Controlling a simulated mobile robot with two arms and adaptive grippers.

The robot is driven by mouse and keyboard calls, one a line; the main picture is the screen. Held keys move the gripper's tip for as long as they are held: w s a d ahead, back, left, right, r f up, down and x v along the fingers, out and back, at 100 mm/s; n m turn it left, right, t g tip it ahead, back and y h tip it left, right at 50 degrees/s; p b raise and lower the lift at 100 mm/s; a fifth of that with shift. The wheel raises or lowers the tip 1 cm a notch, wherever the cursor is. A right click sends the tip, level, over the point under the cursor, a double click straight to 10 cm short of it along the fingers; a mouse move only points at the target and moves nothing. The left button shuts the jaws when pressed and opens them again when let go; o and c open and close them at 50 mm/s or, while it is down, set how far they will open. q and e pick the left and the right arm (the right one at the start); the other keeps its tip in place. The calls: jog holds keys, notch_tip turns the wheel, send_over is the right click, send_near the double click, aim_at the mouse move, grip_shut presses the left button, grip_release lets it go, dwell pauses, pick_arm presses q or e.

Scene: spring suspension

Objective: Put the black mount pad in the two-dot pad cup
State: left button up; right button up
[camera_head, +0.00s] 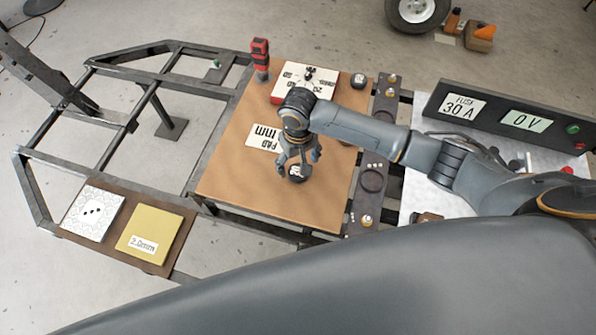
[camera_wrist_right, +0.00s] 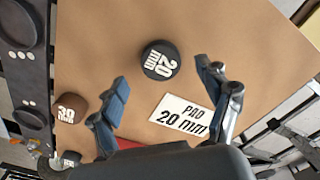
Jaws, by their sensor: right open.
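The black mount pad (camera_wrist_right: 160,60), a short round block with white "20 mm" lettering, lies on the brown board. In the head view the pad (camera_head: 297,173) is partly covered by my right gripper (camera_head: 299,160). The right gripper (camera_wrist_right: 163,76) is open and empty above the pad, its fingers spread, with the pad showing just beyond the tips. Dark round cups stand on a strip right of the board, one of them a cup (camera_head: 372,180). In the wrist view a cup (camera_wrist_right: 20,22) shows near three white dots. My left gripper is not in view.
A brown "30 mm" pad (camera_wrist_right: 71,107) and another dark pad (camera_head: 358,79) lie on the board. A fuse panel (camera_head: 510,115) stands at the right.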

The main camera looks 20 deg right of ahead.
aim_at(298, 170)
notch_tip(298, 170, down, 4)
jog(key=shift+w+r, duration=0.1)
jog(key=shift+r, duration=0.15)
jog(key=shift+c, duration=0.2)
jog(key=c, duration=1.3)
jog(key=shift+r, duration=0.6)
notch_tip(298, 170, up, 2)
jog(key=shift+r, duration=0.2)
jog(key=s+d+r+p, duration=0.1)
jog(key=s+d+r, duration=0.2)
jog(key=s+r, duration=0.6)
jog(key=s, duration=0.4)
jog(key=shift+s+r, duration=0.3)
